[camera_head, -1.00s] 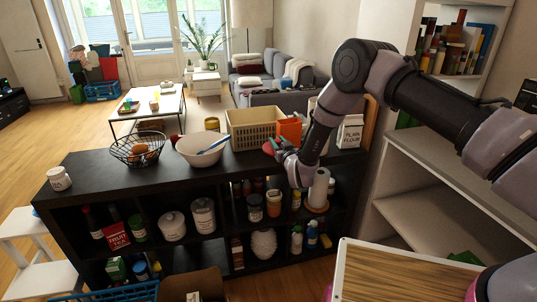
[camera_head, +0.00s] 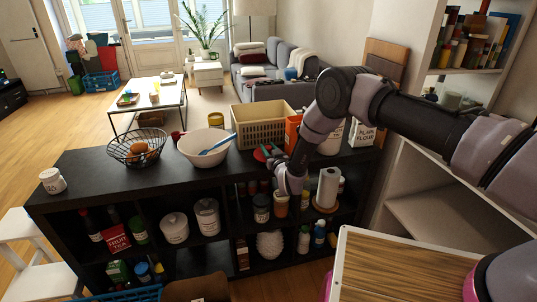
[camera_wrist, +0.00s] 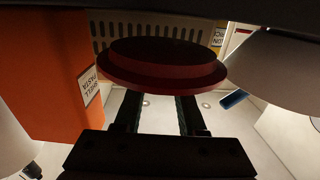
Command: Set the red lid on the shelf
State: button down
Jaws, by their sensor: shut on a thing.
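The red lid (camera_head: 262,153) is at the end of my gripper (camera_head: 273,162), over the front part of the black cube shelf's top (camera_head: 100,172). In the wrist view the lid (camera_wrist: 160,68) is a dark red disc with a raised middle, at the far ends of both fingers of my gripper (camera_wrist: 160,105). The gripper is shut on the lid. The exact grip point is hidden under the disc. I cannot tell whether the lid touches the shelf top.
A tan basket (camera_head: 262,128) stands behind the lid, with an orange box (camera_head: 293,130) to its right. A white bowl (camera_head: 190,147) with a blue utensil is left. A wire fruit basket (camera_head: 135,150) and white mug (camera_head: 52,181) are farther left. Bare top lies between them.

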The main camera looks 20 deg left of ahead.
jog(key=shift+f, duration=1.3)
jog(key=shift+f, duration=0.15)
jog(key=shift+c, duration=2.4)
grip_release()
